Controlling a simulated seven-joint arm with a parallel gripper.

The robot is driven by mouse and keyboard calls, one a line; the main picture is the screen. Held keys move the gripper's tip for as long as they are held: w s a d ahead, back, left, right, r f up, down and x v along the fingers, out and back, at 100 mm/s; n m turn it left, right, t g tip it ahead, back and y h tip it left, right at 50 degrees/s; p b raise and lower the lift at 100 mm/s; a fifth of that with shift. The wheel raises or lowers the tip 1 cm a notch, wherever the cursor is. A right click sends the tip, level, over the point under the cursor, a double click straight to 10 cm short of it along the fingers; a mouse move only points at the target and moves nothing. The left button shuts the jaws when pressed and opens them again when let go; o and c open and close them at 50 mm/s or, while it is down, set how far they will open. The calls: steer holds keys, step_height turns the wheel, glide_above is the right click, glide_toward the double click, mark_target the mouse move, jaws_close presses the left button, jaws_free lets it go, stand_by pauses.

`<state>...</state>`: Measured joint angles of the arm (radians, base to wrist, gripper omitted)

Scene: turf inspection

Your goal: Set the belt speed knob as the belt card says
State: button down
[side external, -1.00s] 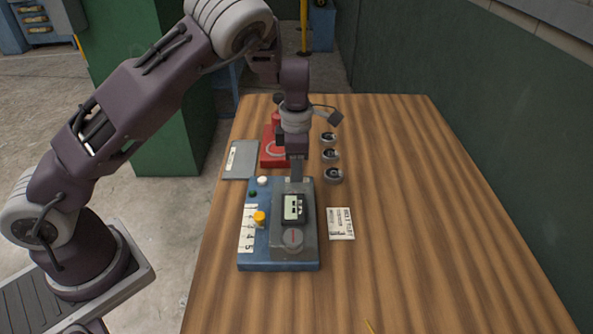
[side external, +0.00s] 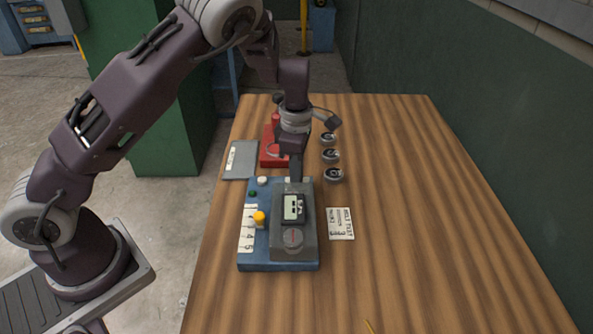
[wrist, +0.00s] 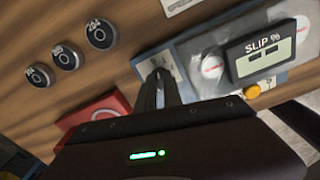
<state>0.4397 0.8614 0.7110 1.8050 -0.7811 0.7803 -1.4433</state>
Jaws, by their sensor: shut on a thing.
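The blue belt tester (side external: 245,265) stands on the table, with a grey raised top (side external: 308,250). It carries a dark "SLIP %" display (side external: 293,207), which also shows in the wrist view (wrist: 262,52), and a yellow knob (side external: 259,218) beside a white numbered scale (side external: 247,240). The white belt card (side external: 340,224) lies flat right of the tester; its print is too small to read surely. My gripper (side external: 295,180) is shut at the tester's rear end, in the wrist view (wrist: 157,78) too. It grips a small part mostly hidden by the fingers, apparently the belt speed knob.
Several numbered round weights (side external: 333,175) stand in a row behind and right of the tester. A red device (side external: 268,160) and a grey plate (side external: 240,160) lie behind it. The table's right and front are mostly clear.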

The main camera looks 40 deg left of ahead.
steer(key=m, duration=1.2)
steer(key=shift+m, duration=0.4)
steer(key=m, duration=0.5)
steer(key=shift+a, duration=0.1)
steer(key=m, duration=0.6)
steer(key=shift+m, duration=0.3)
steer(key=c, duration=1.5)
jaws_free()
